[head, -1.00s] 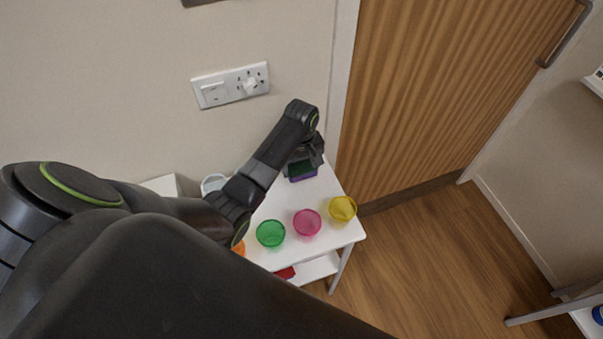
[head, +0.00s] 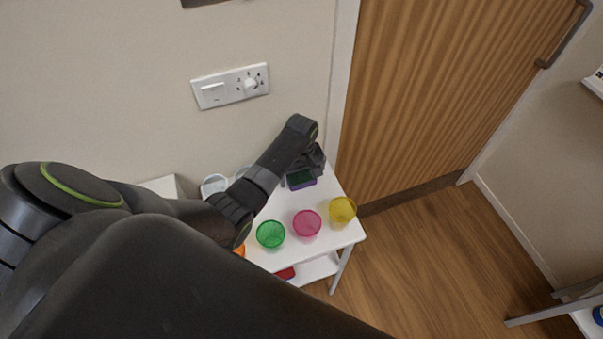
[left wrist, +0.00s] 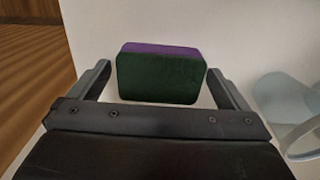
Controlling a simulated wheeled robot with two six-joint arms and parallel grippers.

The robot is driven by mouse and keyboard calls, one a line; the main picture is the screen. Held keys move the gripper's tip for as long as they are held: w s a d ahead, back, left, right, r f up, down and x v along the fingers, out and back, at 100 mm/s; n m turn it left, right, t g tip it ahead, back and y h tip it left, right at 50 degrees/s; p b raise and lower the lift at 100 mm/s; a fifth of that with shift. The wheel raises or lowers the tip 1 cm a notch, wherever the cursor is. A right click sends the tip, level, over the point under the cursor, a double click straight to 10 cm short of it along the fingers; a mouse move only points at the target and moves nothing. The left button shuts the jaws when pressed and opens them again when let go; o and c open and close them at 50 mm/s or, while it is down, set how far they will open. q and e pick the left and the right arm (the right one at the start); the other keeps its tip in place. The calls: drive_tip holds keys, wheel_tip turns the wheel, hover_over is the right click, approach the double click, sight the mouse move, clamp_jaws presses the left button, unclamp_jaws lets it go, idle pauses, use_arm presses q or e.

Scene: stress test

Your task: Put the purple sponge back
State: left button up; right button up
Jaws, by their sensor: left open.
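The purple sponge (head: 301,183), with a dark green face, is at the back right of the small white table (head: 290,215). My left gripper (head: 312,163) is beside and partly over it in the head view. In the left wrist view the sponge (left wrist: 158,82) shows its green face and purple edge between the two spread fingers of my left gripper (left wrist: 158,70). The fingers are open, with gaps at both sides of the sponge. I cannot tell how far its lower part reaches between them. My right gripper is not in view.
Green (head: 270,234), pink (head: 307,223) and yellow (head: 343,209) bowls line the table's front, with an orange one (head: 240,250) mostly hidden by my arm. A clear glass (head: 213,186) stands at the back left. A red item (head: 285,273) lies on the lower shelf. The wall is close behind.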

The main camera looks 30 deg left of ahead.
sight(302, 175)
use_arm(q)
wheel_tip(302, 175, up, 12)
idle(0.6)
idle(0.4)
